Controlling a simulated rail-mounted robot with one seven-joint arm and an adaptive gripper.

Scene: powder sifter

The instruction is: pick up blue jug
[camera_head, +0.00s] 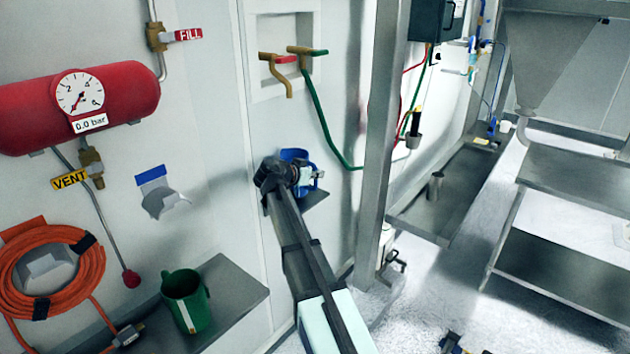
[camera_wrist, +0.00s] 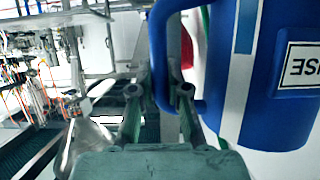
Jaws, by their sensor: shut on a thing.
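The blue jug (camera_head: 294,154) is by the white wall in the middle of the head view, partly hidden behind my arm's end. In the wrist view the blue jug (camera_wrist: 278,110) fills the right side, with a pale vertical stripe and an upside-down label. Its blue handle (camera_wrist: 158,50) loops toward the fingers. My gripper (camera_wrist: 160,92) has its two fingers on either side of the handle and is shut on it. In the head view my gripper (camera_head: 294,180) is right at the jug. The exact finger contact is partly hidden.
A green jug (camera_head: 186,300) stands on a lower-left shelf (camera_head: 236,284). A green hose (camera_head: 328,128) hangs close right of the jug, before a steel post (camera_head: 378,150).

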